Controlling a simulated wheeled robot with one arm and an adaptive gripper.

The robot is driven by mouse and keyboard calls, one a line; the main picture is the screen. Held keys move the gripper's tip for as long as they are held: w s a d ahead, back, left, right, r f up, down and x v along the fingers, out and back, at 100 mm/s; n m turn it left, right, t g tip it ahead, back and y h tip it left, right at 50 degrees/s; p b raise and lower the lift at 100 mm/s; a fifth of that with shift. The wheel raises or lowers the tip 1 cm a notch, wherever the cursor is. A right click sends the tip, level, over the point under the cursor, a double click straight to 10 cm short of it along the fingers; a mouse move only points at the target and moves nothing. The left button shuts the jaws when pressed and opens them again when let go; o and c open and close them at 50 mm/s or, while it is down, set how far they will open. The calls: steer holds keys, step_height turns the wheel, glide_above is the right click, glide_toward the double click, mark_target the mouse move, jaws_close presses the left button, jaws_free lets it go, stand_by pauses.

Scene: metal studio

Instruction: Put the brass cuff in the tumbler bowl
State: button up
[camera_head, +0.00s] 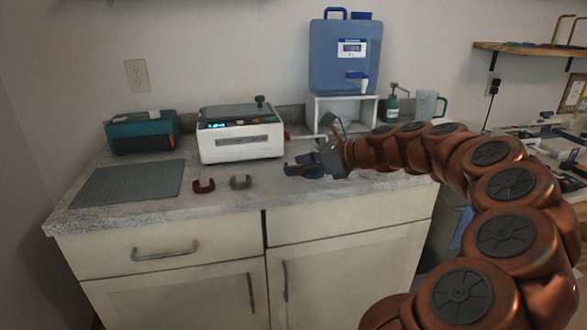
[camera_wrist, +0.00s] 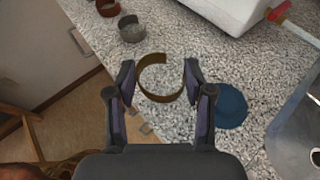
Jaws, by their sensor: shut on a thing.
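The brass cuff (camera_wrist: 160,98), an open C-shaped band, sits between the fingertips of my gripper (camera_wrist: 160,80) in the wrist view. The fingers are shut on its two sides, above the speckled counter. In the head view my gripper (camera_head: 294,168) is low over the counter's front part, and the cuff cannot be made out there. A round blue piece (camera_wrist: 231,105) lies just right of the fingers in the wrist view. A grey metal vessel (camera_wrist: 292,132) is at the right edge. I cannot tell for sure which is the tumbler bowl.
A reddish cuff (camera_head: 203,187) and a grey cuff (camera_head: 241,182) lie left of my gripper. Behind stand a white machine (camera_head: 240,143), a teal box (camera_head: 141,137) and a blue water tank (camera_head: 344,60). A grey mat (camera_head: 128,184) lies at the left.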

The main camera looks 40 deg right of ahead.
steer(key=w+d, duration=0.1)
steer(key=w, duration=0.1)
steer(key=w+d, duration=0.1)
steer(key=w, duration=0.2)
steer(key=shift+w+d+f, duration=0.25)
steer(key=shift+w+d, duration=0.05)
steer(key=shift+d, duration=0.1)
steer(key=shift+f+b, duration=0.35)
steer(key=shift+f, duration=1.45)
steer(key=shift+f, duration=0.1)
steer(key=o, duration=1)
steer(key=v, duration=1)
steer(key=shift+s+d+r+p, duration=0.2)
steer(key=shift+s+r+p, duration=0.05)
steer(key=shift+r+p, duration=0.05)
steer(key=shift+s+d+r, duration=0.2)
steer(key=shift+s, duration=0.4)
